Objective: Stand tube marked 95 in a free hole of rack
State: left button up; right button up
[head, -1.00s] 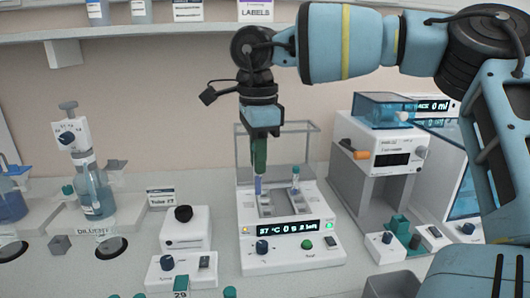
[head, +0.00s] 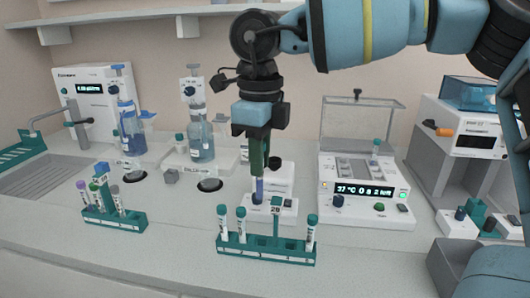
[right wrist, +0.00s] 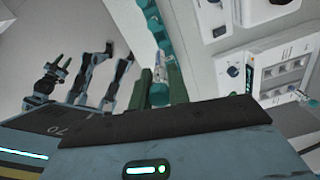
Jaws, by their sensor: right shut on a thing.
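My right gripper (head: 259,172) points down with its green fingers shut on a tube (head: 259,189) with blue-violet contents. The tube hangs upright. Its number cannot be read. In the right wrist view the gripper (right wrist: 160,84) has the tube (right wrist: 160,95) between its fingers. A green rack (head: 262,249), with a sign that seems to read 29, stands on the bench in front of and below the gripper. It holds two teal-capped tubes (head: 241,225) at its left and one tube (head: 310,232) at its right. Its middle holes look free.
Another green rack (head: 115,220) with several tubes stands at the left. A white device (head: 268,178) stands behind the held tube. Bottles (head: 201,140) stand farther back. Bench between the racks is clear.

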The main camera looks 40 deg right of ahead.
aim_at(261, 197)
jog(key=f, duration=0.1)
jog(key=f+b, duration=0.1)
jog(key=f, duration=0.3)
jog(key=shift+w+d+b, duration=0.2)
jog(key=shift+d+b, duration=0.05)
jog(key=shift+b, duration=0.15)
jog(key=shift+d+f, duration=0.1)
jog(key=shift+f, duration=0.1)
jog(key=shift+s+a+r, duration=0.1)
jog(key=shift+a, duration=0.1)
jog(key=shift+f+b, duration=0.4)
jog(key=shift+f, duration=0.4)
notch_tip(261, 197, down, 2)
jog(key=shift+f+b, duration=0.1)
jog(key=shift+b, duration=0.45)
jog(key=shift+f, duration=0.55)
jog(key=shift+b, duration=0.4)
